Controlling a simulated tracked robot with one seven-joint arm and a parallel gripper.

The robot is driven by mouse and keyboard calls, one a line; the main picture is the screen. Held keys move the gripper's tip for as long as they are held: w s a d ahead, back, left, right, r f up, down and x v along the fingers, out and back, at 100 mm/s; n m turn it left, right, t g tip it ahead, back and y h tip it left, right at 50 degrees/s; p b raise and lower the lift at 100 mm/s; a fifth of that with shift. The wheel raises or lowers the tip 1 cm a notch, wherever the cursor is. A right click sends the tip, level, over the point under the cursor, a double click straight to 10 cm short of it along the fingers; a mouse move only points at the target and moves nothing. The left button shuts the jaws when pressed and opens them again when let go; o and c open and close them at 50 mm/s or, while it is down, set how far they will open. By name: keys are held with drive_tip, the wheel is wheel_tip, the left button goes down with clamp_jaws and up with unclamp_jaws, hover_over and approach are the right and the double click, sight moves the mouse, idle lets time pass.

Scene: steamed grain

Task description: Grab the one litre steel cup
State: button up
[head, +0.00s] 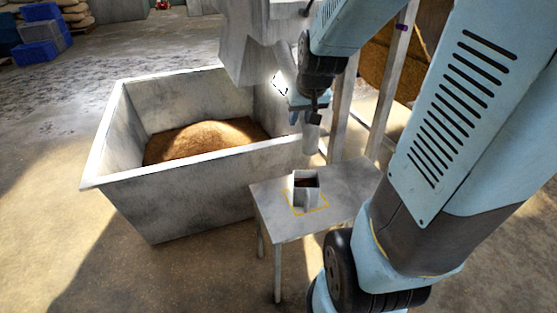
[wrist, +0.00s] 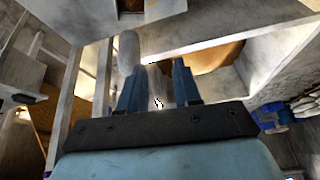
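A grey rounded cylinder (head: 311,138), which looks like the steel cup, shows just under my gripper (head: 307,112) by the trough's right corner. Whether it hangs there or is held is unclear. In the wrist view the cylinder (wrist: 128,52) shows just beyond the left finger. My gripper (wrist: 157,85) has two dark blue fingers, apart, with a narrow pale grey piece between them. Whether they touch it, or whether it belongs to the cylinder, I cannot tell. A square, open grey vessel (head: 300,196), dark brown inside, stands upright on the small table (head: 270,203), within a yellow outline.
A large grey trough (head: 170,205) with a heap of brown grain (head: 205,140) stands left of the table. A grey hopper (head: 245,45) hangs above its right end. Frame posts (head: 391,90) stand behind the table. Blue crates (head: 40,42) are far off. Floor at the left is clear.

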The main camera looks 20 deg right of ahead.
drive_tip(key=w+d+f+m, duration=0.1)
drive_tip(key=w+d+f, duration=0.2)
drive_tip(key=f, duration=0.3)
drive_tip(key=w+d+f, duration=0.3)
drive_tip(key=f, duration=0.3)
drive_tip(key=m+g+h, duration=0.1)
drive_tip(key=m, duration=0.1)
approach(306, 184)
drive_tip(key=s+d, duration=0.1)
drive_tip(key=s, duration=0.2)
drive_tip(key=s+d, duration=0.1)
drive_tip(key=s, duration=0.1)
drive_tip(key=shift+s+d+f, duration=0.1)
drive_tip(key=shift+d+f, duration=0.05)
drive_tip(key=shift+d, duration=0.2)
drive_tip(key=shift+w+x, duration=0.2)
drive_tip(key=shift+x, duration=1.1)
drive_tip(key=shift+w+x, duration=0.2)
drive_tip(key=shift+x, duration=1.15)
drive_tip(key=shift+d, duration=0.15)
clamp_jaws()
drive_tip(key=shift+r, duration=0.2)
